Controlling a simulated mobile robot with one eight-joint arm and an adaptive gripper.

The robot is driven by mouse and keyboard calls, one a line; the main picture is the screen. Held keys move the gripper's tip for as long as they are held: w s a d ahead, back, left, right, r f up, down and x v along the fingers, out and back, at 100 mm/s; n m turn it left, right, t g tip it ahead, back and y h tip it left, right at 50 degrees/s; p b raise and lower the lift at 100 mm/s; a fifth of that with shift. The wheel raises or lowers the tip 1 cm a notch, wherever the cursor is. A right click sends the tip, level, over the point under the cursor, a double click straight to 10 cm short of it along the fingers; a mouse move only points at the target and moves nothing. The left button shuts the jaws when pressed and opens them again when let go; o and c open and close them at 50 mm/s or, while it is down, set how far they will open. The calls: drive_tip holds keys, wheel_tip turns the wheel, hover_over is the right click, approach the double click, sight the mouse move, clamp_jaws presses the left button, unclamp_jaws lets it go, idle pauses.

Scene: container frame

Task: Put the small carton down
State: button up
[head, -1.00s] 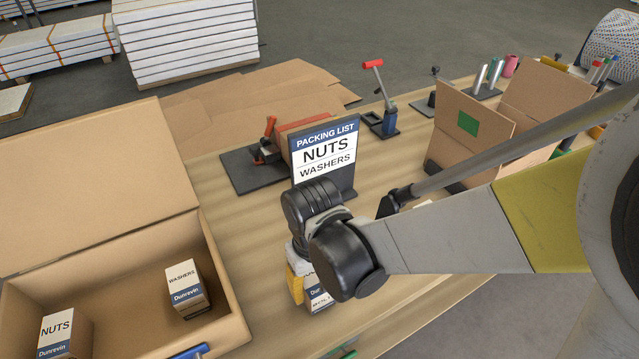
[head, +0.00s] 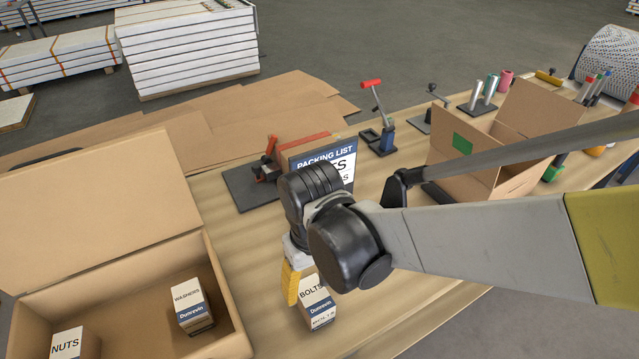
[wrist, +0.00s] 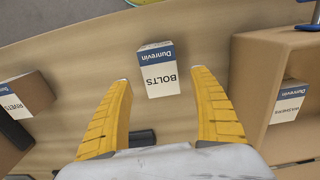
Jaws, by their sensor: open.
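The small carton (head: 316,302), white and blue and marked BOLTS, stands on the wooden workbench (head: 262,345) near its front edge. It also shows in the wrist view (wrist: 158,72), just ahead of the fingertips and between their lines. My gripper (wrist: 160,78) is open, with a yellow finger to either side and a visible space between each finger and the carton. In the head view my gripper (head: 296,285) is beside the carton's left side, partly hidden behind my wrist.
A large open cardboard box (head: 232,318) at left holds a WASHERS carton (head: 191,304) and a NUTS carton (head: 68,345). A packing list sign (head: 345,160) stands behind my wrist. A RIVETS carton (wrist: 24,95) is at left in the wrist view. Another open box (head: 465,160) stands at right.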

sight(315, 295)
wheel_tip(315, 295, up, 4)
drive_tip(key=shift+d+f+p, duration=0.1)
drive_tip(key=shift+f+p, duration=0.15)
drive_tip(key=shift+p, duration=0.25)
drive_tip(key=d+r+m+t, duration=0.3)
drive_tip(key=d+r, duration=0.1)
drive_tip(key=d, duration=0.6)
drive_tip(key=d+r+m+t, duration=0.3)
drive_tip(key=d+r+t, duration=0.1)
drive_tip(key=d, duration=0.7)
drive_tip(key=shift+w+d+r, duration=0.3)
drive_tip(key=shift+w+r, duration=0.05)
drive_tip(key=shift+r, duration=0.25)
